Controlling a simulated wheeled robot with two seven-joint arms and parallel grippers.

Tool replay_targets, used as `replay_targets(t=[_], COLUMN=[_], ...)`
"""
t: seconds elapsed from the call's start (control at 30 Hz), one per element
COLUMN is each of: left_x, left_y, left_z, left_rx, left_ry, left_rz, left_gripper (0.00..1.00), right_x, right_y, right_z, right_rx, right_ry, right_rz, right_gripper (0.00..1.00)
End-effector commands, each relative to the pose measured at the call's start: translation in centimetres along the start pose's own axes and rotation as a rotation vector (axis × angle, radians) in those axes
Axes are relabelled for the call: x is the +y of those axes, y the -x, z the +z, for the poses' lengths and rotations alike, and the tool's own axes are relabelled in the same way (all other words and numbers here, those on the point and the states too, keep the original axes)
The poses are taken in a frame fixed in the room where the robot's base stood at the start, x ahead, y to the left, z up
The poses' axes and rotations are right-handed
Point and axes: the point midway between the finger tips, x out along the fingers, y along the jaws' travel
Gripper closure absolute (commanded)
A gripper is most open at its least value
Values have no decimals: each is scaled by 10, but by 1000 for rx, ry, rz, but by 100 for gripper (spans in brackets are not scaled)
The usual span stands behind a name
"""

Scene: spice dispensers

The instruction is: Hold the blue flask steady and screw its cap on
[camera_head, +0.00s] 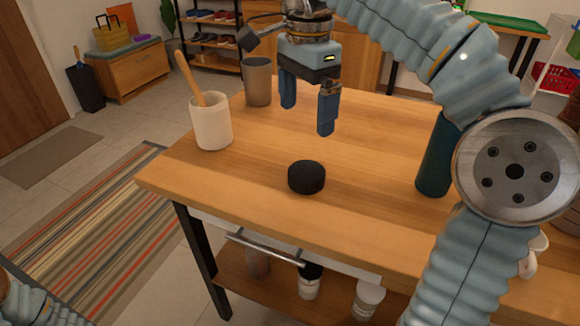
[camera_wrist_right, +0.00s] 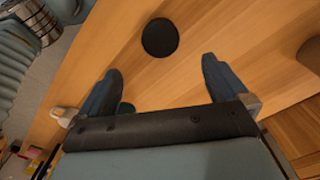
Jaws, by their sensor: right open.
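The black ribbed cap (camera_head: 306,177) lies flat on the wooden table near its front edge; the right wrist view shows it as a dark disc (camera_wrist_right: 160,37). A dark teal cylinder (camera_head: 436,157), likely the blue flask, stands on the table to the right, partly hidden behind my right arm. My right gripper (camera_head: 308,115) is open and empty, pointing down above the table, higher than the cap and behind it. Its spread fingers also show in the wrist view (camera_wrist_right: 162,80), with the cap beyond them. My left gripper is out of view; only a bit of my left arm shows at bottom left.
A white cup (camera_head: 211,122) with a wooden stick stands at the table's left. A grey-brown cup (camera_head: 258,82) stands behind it. A drawer handle (camera_head: 265,248) juts from the table front; jars (camera_head: 310,281) sit on the shelf below. The tabletop around the cap is clear.

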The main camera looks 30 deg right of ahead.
Motion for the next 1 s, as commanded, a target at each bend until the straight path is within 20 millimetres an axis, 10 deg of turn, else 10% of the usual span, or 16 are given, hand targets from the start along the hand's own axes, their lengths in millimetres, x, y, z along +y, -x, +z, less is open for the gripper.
replay_targets(t=[0.27,0.7,1.0], left_x=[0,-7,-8], left_y=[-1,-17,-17], left_z=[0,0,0], left_rx=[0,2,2], left_ry=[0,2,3], left_rz=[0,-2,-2], left_gripper=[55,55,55], right_x=[0,0,0], right_y=[-2,-77,-86], right_z=[0,-1,-1], right_rx=[0,0,0], right_ry=[0,0,0], right_rz=[0,1,-1], right_gripper=[0,0,0])
